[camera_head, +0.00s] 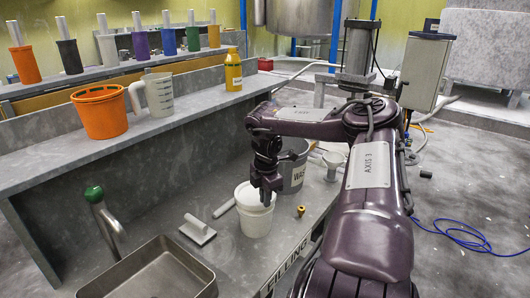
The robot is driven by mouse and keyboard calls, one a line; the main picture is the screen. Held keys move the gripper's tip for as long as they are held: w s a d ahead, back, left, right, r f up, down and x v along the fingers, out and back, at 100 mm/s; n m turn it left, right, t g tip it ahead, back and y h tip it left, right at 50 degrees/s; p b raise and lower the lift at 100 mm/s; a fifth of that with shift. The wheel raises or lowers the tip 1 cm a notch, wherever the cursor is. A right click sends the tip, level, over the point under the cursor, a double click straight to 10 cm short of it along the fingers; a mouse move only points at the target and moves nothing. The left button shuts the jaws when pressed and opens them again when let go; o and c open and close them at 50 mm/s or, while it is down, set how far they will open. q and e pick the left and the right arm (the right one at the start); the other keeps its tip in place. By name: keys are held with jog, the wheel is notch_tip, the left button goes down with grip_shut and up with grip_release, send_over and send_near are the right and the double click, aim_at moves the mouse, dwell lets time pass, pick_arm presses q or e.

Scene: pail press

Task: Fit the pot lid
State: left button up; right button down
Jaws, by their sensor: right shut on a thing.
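A white pot (257,222) stands upright on the grey bench near its front edge. A white lid (245,196) is at the pot's mouth; I cannot tell whether it is seated or just above the rim. My right gripper (266,199) points down over the pot and is shut on the lid. Its fingers hide part of the lid and the pot's top. My left gripper is not in view.
A grey waste bin (293,172) stands close behind the pot. A scraper-like tool (198,230) lies left of it, and a small brass fitting (301,211) to the right. A sink (150,275) with a tap is at front left. An orange bucket (101,115) stands on the raised shelf.

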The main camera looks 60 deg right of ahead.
jog(key=shift+f, duration=0.1)
jog(key=shift+f+b, duration=1.2)
jog(key=shift+f, duration=0.4)
jog(key=shift+r, duration=0.1)
jog(key=c, duration=1.1)
grip_release()
jog(key=shift+r, duration=0.1)
notch_tip(320, 180, up, 8)
jog(key=p, duration=0.7)
